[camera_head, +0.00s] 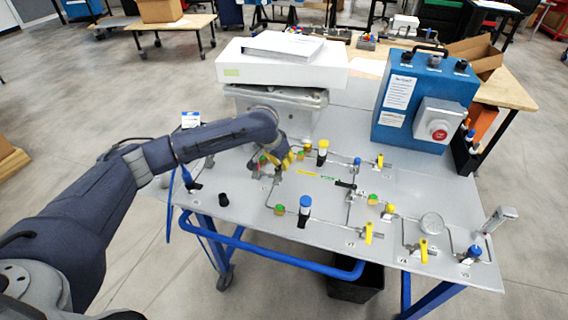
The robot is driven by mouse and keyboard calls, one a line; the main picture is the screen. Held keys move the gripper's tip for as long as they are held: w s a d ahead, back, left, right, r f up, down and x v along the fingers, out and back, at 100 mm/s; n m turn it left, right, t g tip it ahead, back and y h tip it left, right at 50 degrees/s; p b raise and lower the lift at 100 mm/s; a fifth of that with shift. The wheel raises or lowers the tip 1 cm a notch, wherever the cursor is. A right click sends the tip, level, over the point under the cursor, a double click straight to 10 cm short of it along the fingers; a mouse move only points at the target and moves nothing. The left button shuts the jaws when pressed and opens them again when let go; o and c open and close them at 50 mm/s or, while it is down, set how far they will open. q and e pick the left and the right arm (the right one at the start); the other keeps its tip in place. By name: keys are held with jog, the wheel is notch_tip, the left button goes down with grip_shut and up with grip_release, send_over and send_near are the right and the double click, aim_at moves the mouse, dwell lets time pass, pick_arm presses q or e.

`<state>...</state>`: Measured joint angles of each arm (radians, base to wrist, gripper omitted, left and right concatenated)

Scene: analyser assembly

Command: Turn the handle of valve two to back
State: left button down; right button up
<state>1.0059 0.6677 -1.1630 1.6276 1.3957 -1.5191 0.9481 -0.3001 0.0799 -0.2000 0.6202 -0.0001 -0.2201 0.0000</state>
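A grey panel table (300,237) carries thin metal pipes with several small valves. Yellow valve handles show at the back right (380,160), the front middle (368,233) and the front right (423,251). A black handle (345,184) lies near the panel's middle. The labels are too small to read, so I cannot tell which is valve two. My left arm reaches in from the left, and its gripper (275,170) is low over the panel's left part, by a yellow piece (288,160). Its fingers are small and partly hidden; I cannot tell whether they hold anything. My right gripper is out of view.
Upright fittings with yellow (322,148) and blue (304,207) tops, and a round gauge (431,223), rise from the panel. A blue control box (408,90) with a red button stands at the back right. A white box (282,65) sits behind the gripper.

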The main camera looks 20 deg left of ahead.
pick_arm(q)
jog(key=shift+w+a+n+y, duration=0.1)
jog(key=shift+a+n+y, duration=0.15)
jog(key=shift+n, duration=0.5)
jog(key=shift+a+n+y, duration=0.1)
jog(key=shift+n+y, duration=0.2)
jog(key=shift+n, duration=0.4)
jog(key=shift+w+a+n+y, duration=0.1)
jog(key=shift+a+n+y, duration=0.15)
jog(key=shift+n, duration=0.5)
jog(key=c, duration=1.4)
grip_release()
jog(key=v, duration=1.2)
jog(key=shift+s, duration=0.2)
jog(key=shift+f, duration=0.1)
